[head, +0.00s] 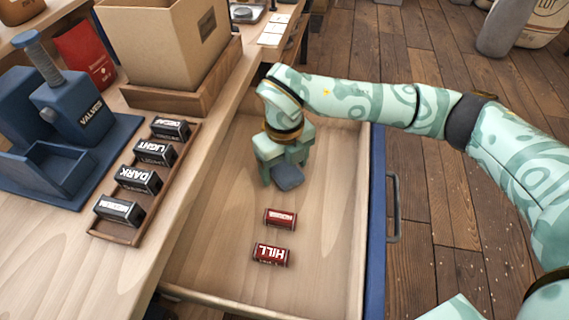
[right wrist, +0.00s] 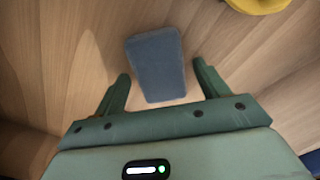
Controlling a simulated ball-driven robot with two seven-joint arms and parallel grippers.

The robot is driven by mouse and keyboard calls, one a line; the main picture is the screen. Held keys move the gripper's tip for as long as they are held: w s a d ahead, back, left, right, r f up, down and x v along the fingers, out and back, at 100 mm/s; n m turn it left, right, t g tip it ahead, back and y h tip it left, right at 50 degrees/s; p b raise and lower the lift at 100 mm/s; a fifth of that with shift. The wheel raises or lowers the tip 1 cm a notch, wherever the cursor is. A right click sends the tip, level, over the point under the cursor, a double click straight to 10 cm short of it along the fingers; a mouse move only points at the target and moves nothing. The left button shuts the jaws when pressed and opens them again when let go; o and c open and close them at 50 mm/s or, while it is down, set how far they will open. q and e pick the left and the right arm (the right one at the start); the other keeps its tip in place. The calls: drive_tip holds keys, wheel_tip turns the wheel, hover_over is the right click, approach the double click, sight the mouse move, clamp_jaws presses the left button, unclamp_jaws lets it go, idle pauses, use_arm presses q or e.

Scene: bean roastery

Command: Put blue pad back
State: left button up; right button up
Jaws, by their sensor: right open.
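The blue pad (head: 288,177), a small slate-blue block, lies in the open drawer (head: 320,262), on its bare wooden floor. It also shows in the right wrist view (right wrist: 156,58), just ahead of and partly between the fingers. My right gripper (head: 283,166) reaches down into the drawer over the pad, which it partly hides in the head view. Its fingers are apart, one on each side of the pad's near end, with gaps between them and the pad. My left gripper is not in view.
Two red tins (head: 280,218) (head: 270,254) lie in the drawer nearer the front. A yellow object (right wrist: 258,4) is cut off in the right wrist view. On the counter stand a rack of labelled blocks (head: 112,231), a blue VALKEN device (head: 85,110) and a cardboard box (head: 160,50).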

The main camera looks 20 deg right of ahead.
sight(284, 168)
use_arm(q)
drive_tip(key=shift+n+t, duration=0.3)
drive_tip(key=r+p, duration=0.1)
drive_tip(key=p, duration=0.1)
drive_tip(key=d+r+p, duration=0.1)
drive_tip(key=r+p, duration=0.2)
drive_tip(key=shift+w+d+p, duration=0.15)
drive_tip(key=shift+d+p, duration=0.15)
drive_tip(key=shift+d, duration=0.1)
use_arm(e)
wheel_tip(284, 168, up, 12)
